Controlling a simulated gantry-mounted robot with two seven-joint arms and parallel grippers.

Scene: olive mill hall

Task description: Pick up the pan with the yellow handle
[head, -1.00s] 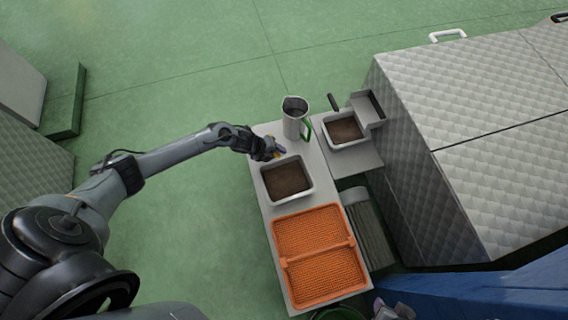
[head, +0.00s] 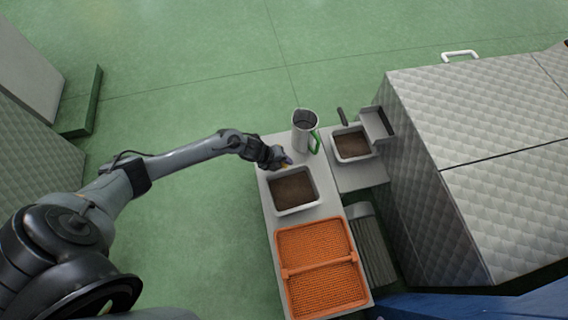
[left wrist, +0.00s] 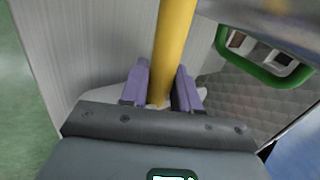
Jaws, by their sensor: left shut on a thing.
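The pan with the yellow handle is a pale rectangular pan (head: 299,210) with dark brown contents, on the narrow grey table in the head view. Its yellow handle (left wrist: 173,45) runs upright through the left wrist view, between the purple fingers. My left gripper (head: 283,162) is at the pan's far edge, shut on this handle. The fingers mostly hide the handle in the head view. I cannot tell whether the pan touches the table. My right gripper is not in view.
A metal jug with a green handle (head: 304,133) stands just behind my left gripper. A second pan with a black handle (head: 352,147) stands on a side shelf to the right. An orange crate (head: 320,268) is in front. Large quilted grey cabinets (head: 480,150) flank the right.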

